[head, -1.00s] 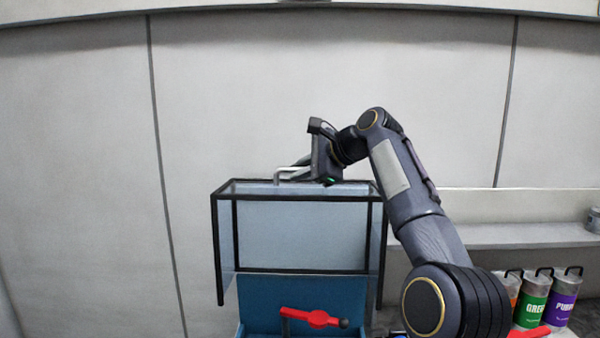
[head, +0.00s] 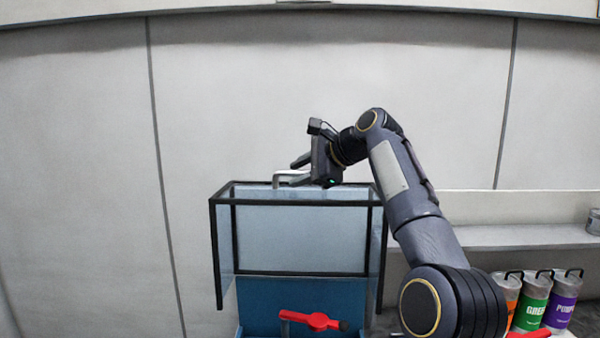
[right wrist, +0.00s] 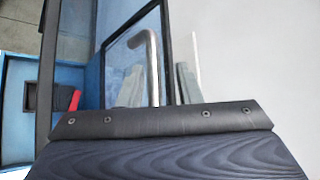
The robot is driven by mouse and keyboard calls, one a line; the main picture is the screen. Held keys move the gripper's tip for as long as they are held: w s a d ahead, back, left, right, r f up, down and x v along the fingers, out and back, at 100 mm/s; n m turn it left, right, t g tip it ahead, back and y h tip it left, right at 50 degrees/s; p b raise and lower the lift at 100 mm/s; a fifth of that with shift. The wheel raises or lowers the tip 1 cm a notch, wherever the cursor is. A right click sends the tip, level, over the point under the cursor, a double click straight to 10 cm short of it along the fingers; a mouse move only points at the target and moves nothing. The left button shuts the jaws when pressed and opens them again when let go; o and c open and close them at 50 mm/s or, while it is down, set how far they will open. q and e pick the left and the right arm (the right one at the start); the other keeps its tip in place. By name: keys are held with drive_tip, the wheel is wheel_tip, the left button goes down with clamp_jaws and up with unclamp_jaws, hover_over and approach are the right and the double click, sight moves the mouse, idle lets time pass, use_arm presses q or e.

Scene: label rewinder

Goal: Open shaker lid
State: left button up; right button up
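The shaker lid (head: 297,273) is a clear panelled cover with a black frame, standing high above the blue shaker body (head: 262,300) in the head view. A grey bent bar handle (head: 283,176) is on its top edge; the handle also shows in the right wrist view (right wrist: 152,62). My right gripper (head: 297,172) is at the lid's top edge, beside the handle, with its fingers apart and nothing visibly clamped. Whether the fingers touch the handle is hard to tell. My left gripper is not in view.
A red lever (head: 316,321) is on the front of the blue body. Orange, green (head: 532,304) and purple (head: 563,302) labelled canisters stand at the lower right, beyond my right arm. A grey ledge (head: 520,236) runs behind them. The wall area left of the lid is clear.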

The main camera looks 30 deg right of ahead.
sight(326, 193)
drive_tip(key=v, duration=0.7)
drive_tip(key=shift+s+d+r, duration=0.15)
drive_tip(key=shift+s, duration=0.15)
